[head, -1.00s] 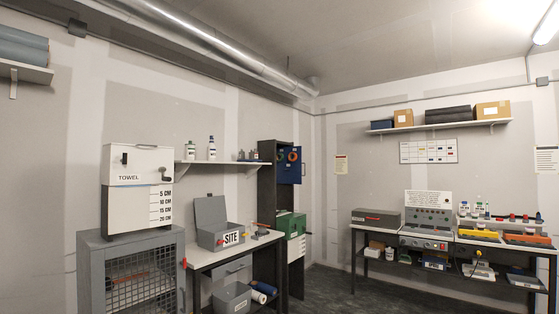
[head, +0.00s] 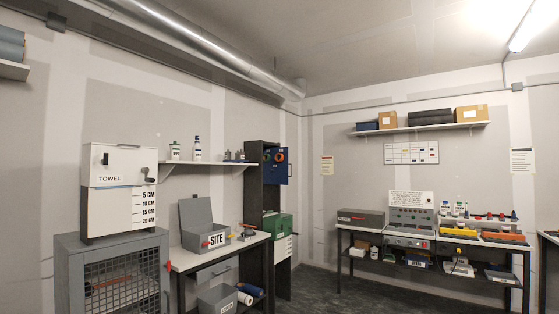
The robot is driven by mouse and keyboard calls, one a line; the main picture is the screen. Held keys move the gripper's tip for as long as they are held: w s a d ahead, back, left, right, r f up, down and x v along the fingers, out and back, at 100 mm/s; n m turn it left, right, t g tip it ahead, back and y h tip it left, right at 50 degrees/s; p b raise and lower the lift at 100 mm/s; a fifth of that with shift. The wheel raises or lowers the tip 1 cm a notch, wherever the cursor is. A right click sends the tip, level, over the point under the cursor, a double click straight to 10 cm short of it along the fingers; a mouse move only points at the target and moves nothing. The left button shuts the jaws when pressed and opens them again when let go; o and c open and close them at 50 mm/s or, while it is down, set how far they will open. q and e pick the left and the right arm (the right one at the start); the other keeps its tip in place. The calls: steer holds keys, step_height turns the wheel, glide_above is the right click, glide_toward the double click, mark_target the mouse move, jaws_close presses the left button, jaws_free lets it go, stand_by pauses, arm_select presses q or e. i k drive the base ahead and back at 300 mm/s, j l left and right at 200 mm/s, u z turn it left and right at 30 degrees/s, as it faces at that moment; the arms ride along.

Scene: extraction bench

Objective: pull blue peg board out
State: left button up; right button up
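The blue peg board (head: 283,170) is an upright blue panel at the upper part of a tall dark cabinet (head: 254,190) in the back corner. Orange round items (head: 280,156) hang on its upper part. The board stands at the cabinet's right side, and its left part lies inside the cabinet's dark opening, so I cannot tell how far it extends there. Neither of my grippers is in view.
A green case (head: 277,226) sits in the cabinet below the board. A workbench (head: 190,262) with a grey SITE box (head: 203,224) stands left of the cabinet. A right bench (head: 350,228) stands along the back wall. Dark floor between them looks clear.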

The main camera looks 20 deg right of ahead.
mark_target(275, 172)
steer(key=i+l+z, duration=0.5)
steer(key=i+z, duration=0.3)
steer(key=i, duration=0.2)
steer(key=i+z, duration=0.3)
steer(key=i, duration=0.55)
steer(key=i+l, duration=0.1)
steer(key=i, duration=1.6)
steer(key=i+l+u, duration=0.15)
steer(key=i+u, duration=0.15)
steer(key=i, duration=0.5)
steer(key=i+l+u, duration=0.15)
steer(key=i+u, duration=0.15)
steer(key=i, duration=0.15)
steer(key=i+l+u, duration=0.25)
steer(key=i, duration=0.15)
